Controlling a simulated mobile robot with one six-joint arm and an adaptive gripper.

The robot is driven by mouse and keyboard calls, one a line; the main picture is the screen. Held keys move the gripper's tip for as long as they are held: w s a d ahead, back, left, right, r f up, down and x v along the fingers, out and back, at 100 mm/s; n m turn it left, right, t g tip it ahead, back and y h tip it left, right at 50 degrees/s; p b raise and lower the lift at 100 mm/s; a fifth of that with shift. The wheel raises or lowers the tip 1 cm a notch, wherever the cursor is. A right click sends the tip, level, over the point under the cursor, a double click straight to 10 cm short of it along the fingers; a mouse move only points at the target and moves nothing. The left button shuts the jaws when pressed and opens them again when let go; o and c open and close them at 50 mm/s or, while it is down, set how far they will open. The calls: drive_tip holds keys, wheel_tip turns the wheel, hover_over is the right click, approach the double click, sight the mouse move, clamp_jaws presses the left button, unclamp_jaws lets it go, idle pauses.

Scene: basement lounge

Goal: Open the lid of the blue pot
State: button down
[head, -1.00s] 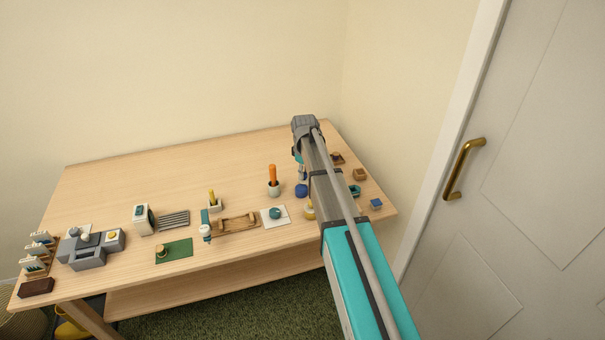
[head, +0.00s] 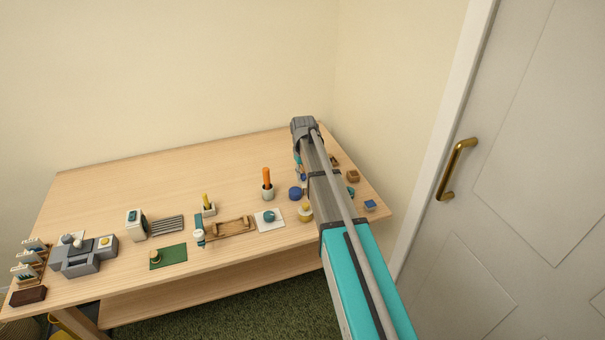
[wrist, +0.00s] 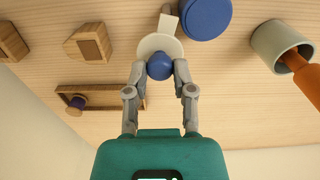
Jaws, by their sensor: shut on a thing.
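In the wrist view my gripper (wrist: 160,70) has its two grey fingers on either side of a round blue knob (wrist: 159,66), shut on it. Under the knob is a pale round piece (wrist: 146,45) with a narrow pale tab reaching away from my gripper. I cannot tell whether this piece is raised or resting on something. A blue round pot-like thing (wrist: 205,14) lies close beside it, partly cut off by the frame edge. It also shows in the head view (head: 295,193), left of my arm. My arm hides most of the gripper in the head view.
A grey cup with an orange stick (wrist: 282,45) stands near the blue round thing. Wooden blocks (wrist: 88,43) and a wooden tray (wrist: 75,88) are on the other side. The table's back left is clear.

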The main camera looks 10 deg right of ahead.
drive_tip(key=shift+c, duration=2.3)
unclamp_jaws()
drive_tip(key=shift+a, duration=0.1)
